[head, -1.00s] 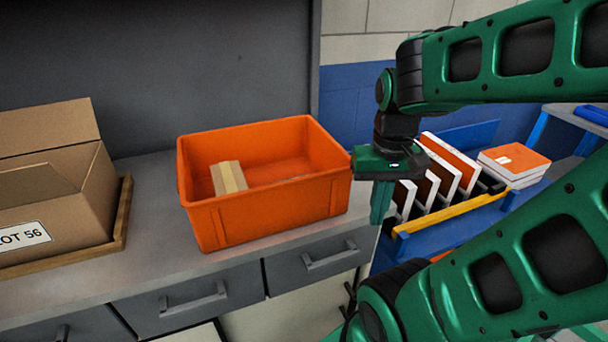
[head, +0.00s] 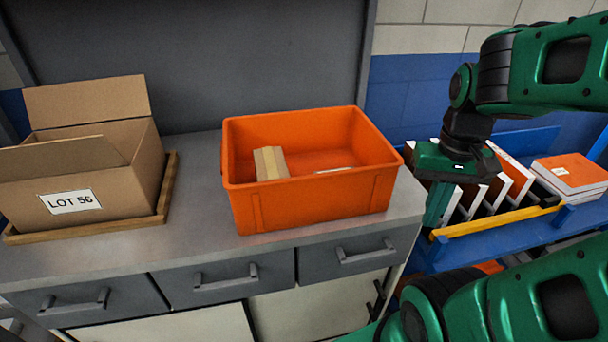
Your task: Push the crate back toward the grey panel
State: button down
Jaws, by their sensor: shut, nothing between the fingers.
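The orange crate (head: 315,205) stands upright on the grey counter, near its right end. Inside it lie a tan block (head: 270,163) and a small pale item (head: 333,170). The grey panel (head: 250,60) rises behind the counter, with a strip of bare counter between it and the crate. My gripper (head: 436,215) is shut and empty, pointing down just right of the crate.
An open cardboard box (head: 120,185) marked LOT 56 sits on a wooden tray (head: 168,190) at the left. A blue rack (head: 500,248) with upright panels stands right of the counter. Drawers (head: 215,285) with handles line the counter front. Bare counter lies between tray and crate.

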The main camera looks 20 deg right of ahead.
aim_at(317, 139)
jog(key=z, duration=1.15)
jog(key=k, duration=1.5)
jog(key=u, duration=0.35)
jog(key=i, duration=1)
jog(key=z, duration=0.05)
